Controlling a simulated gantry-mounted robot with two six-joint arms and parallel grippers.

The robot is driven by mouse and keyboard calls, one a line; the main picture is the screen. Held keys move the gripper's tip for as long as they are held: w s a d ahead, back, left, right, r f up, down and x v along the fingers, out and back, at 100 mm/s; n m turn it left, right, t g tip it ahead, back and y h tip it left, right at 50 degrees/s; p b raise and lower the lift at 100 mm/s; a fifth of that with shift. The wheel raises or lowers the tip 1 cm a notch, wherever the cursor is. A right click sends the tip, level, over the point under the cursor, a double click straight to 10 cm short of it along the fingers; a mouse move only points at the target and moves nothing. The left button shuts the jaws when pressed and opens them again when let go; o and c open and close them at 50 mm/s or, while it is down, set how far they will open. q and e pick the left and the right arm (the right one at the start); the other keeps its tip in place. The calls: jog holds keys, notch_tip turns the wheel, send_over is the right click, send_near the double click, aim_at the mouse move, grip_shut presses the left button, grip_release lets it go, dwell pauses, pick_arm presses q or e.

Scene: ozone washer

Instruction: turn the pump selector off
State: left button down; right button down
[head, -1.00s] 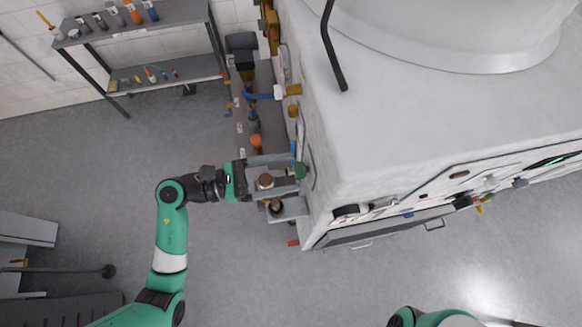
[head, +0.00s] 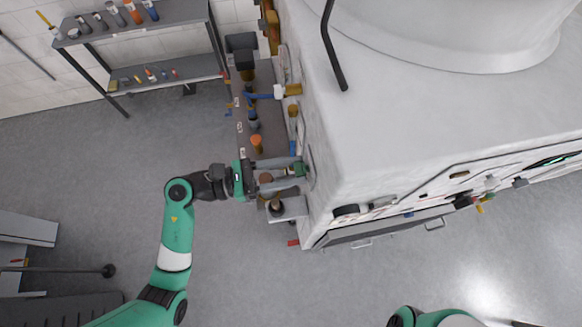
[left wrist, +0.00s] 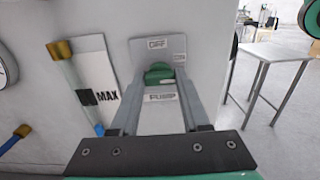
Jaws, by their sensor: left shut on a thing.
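The pump selector is a green knob (left wrist: 158,74) on a grey plate (left wrist: 145,50) on the machine's side wall, with an "OFF" label above it and a "PUMP" label below. The knob also shows in the head view (head: 300,169). My left gripper (head: 292,172) reaches it from the left. In the left wrist view the fingers (left wrist: 160,80) are shut on the knob, one on each side. The knob's exact turn angle is hard to tell. My right gripper is out of view; only part of the right arm shows at the bottom.

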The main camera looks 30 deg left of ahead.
pick_arm(q)
jog(key=shift+n+p, duration=7.4)
jog(key=shift+n, duration=1.5)
jog(key=shift+c, duration=1.9)
grip_release()
